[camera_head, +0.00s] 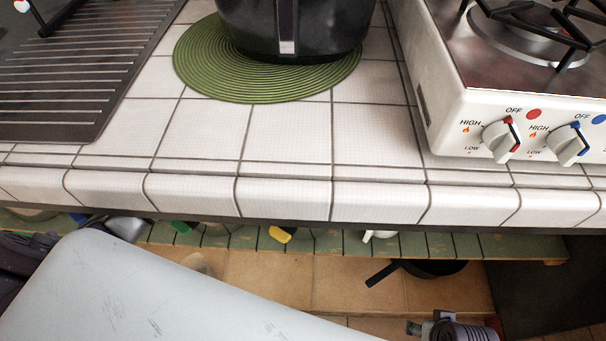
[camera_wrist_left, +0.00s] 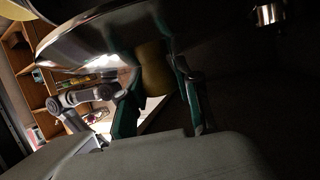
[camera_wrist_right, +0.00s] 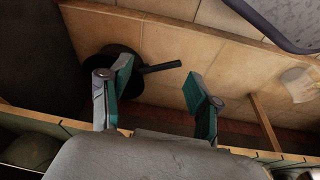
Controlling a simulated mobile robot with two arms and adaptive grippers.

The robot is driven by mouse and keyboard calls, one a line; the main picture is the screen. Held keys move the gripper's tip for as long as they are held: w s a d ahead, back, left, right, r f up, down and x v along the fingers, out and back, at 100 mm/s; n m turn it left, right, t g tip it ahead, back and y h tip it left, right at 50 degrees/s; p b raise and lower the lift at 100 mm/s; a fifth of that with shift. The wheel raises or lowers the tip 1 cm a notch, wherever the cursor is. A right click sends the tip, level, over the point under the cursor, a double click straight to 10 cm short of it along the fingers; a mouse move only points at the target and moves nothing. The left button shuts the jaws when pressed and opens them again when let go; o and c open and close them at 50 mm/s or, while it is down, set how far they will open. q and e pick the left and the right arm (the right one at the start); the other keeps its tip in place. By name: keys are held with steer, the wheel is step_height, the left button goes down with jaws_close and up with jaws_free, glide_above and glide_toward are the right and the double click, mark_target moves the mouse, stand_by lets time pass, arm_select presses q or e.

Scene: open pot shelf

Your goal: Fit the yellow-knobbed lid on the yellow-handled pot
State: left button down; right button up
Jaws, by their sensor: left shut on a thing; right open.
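My left gripper (camera_wrist_left: 160,84) is shut on the yellow knob (camera_wrist_left: 152,80) of a lid (camera_wrist_left: 105,38), whose shiny rim spreads above the fingers in the left wrist view. In the head view the lid does not show. A yellow handle-like part (camera_head: 281,234) pokes out on the green slatted shelf under the counter edge; the body behind it is hidden, so I cannot tell for sure that it is the yellow-handled pot. My right gripper (camera_wrist_right: 160,86) is open and empty, low in front of the slatted shelf.
The tiled counter (camera_head: 140,190) overhangs the green slatted shelf (camera_head: 410,245). A green part (camera_head: 182,227) and a white part (camera_head: 380,235) also show there. A black pan (camera_head: 435,268) lies below; its handle shows between my right fingers (camera_wrist_right: 160,68). A stove (camera_head: 450,120) stands above right.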

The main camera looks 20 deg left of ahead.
arm_select(q)
steer(key=shift+f+b, duration=0.85)
steer(key=shift+b, duration=0.05)
steer(key=shift+a+f, duration=0.15)
steer(key=shift+f, duration=0.6)
arm_select(e)
steer(key=v, duration=0.7)
steer(key=shift+w, duration=0.3)
steer(key=shift+d+r, duration=0.15)
arm_select(q)
steer(key=shift+f, duration=0.1)
arm_select(e)
steer(key=shift+f, duration=0.45)
arm_select(q)
steer(key=shift+f, duration=0.1)
arm_select(e)
steer(key=shift+w, duration=0.2)
arm_select(q)
steer(key=shift+f, duration=0.2)
arm_select(e)
steer(key=shift+w+f, duration=0.1)
steer(key=shift+f, duration=0.25)
